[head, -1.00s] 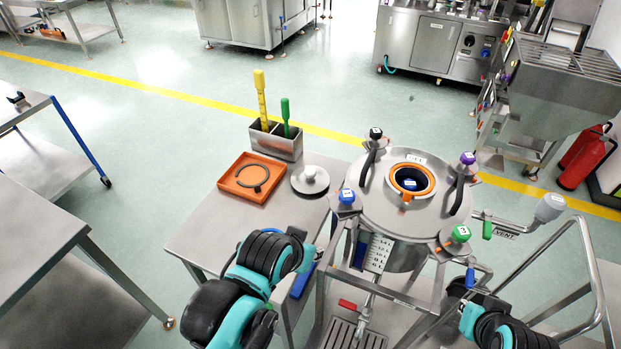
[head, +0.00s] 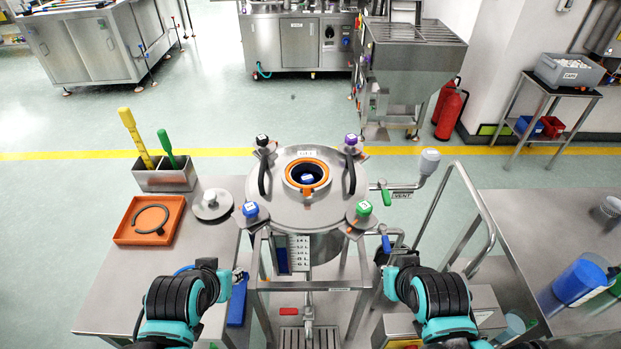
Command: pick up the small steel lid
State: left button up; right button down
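The small steel lid (head: 211,205) lies on the left steel table, right of the orange tray. The fingers of both grippers are too small and hidden to read.
The orange tray (head: 149,220) holds a dark ring. A steel box (head: 166,177) with yellow and green tools stands behind it. The steel vessel (head: 306,207) with an open orange-rimmed port and several coloured knobs stands in the middle. A right table (head: 520,215) holds a blue container (head: 580,282).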

aim_at(212, 204)
jog(key=j+z, duration=0.2)
jog(key=j, duration=0.15)
jog(key=k+j+z, duration=0.15)
jog(key=j, duration=0.15)
jog(key=j+z, duration=0.25)
jog(key=j, duration=0.2)
jog(key=k+j+z, duration=0.25)
jog(key=j, duration=0.2)
jog(key=i+j, duration=0.05)
jog(key=i, duration=0.05)
